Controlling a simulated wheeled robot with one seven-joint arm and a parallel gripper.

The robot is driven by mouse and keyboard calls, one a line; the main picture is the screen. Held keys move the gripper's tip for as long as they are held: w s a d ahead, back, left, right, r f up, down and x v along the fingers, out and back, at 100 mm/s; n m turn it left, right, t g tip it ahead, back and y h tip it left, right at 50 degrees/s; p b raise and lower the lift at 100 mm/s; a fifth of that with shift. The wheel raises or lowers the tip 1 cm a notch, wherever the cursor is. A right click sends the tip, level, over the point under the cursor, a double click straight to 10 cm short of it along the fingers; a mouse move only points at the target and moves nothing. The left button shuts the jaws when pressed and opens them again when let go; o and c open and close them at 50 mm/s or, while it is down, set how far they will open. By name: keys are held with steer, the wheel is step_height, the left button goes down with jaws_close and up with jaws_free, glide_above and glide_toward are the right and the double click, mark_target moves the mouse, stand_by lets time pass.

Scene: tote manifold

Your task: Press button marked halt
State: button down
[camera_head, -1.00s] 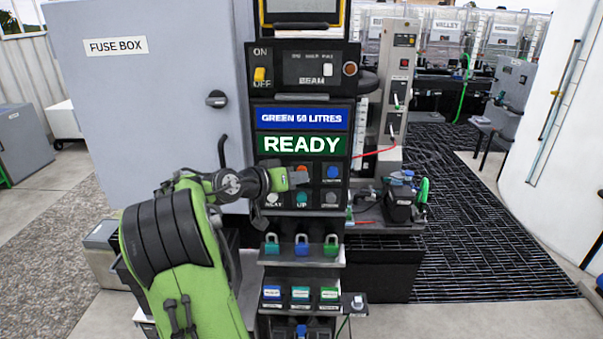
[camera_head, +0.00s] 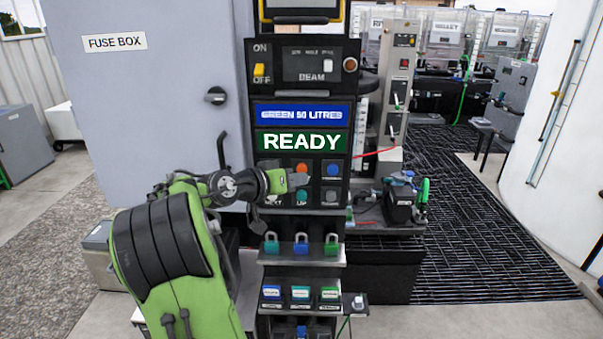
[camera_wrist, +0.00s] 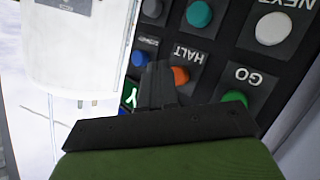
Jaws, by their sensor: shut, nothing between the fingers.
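The orange button marked HALT (camera_wrist: 181,75) is on the black button panel in the wrist view, partly covered by my fingers. It also shows in the head view as an orange spot (camera_head: 302,168) in the upper row, just above my gripper's tip. My gripper (camera_wrist: 158,72) is shut and empty, its dark fingertips beside the HALT button in the picture. In the head view my gripper (camera_head: 304,180) reaches in from the left in front of the panel. I cannot tell whether the fingertips touch the panel.
The green GO button (camera_wrist: 234,98), white NEXT button (camera_wrist: 272,28) and teal UP button (camera_wrist: 199,14) are close by. A blue button (camera_head: 333,170) and grey button (camera_head: 333,197) are at the right. A READY display (camera_head: 302,141) is above; padlocks (camera_head: 301,244) hang below.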

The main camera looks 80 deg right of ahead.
steer(key=a+b, duration=0.1)
steer(key=a, duration=0.1)
steer(key=s+a+b, duration=0.1)
steer(key=a, duration=0.2)
steer(key=shift+s+b, duration=0.1)
steer(key=shift+b, duration=0.2)
stand_by(0.8)
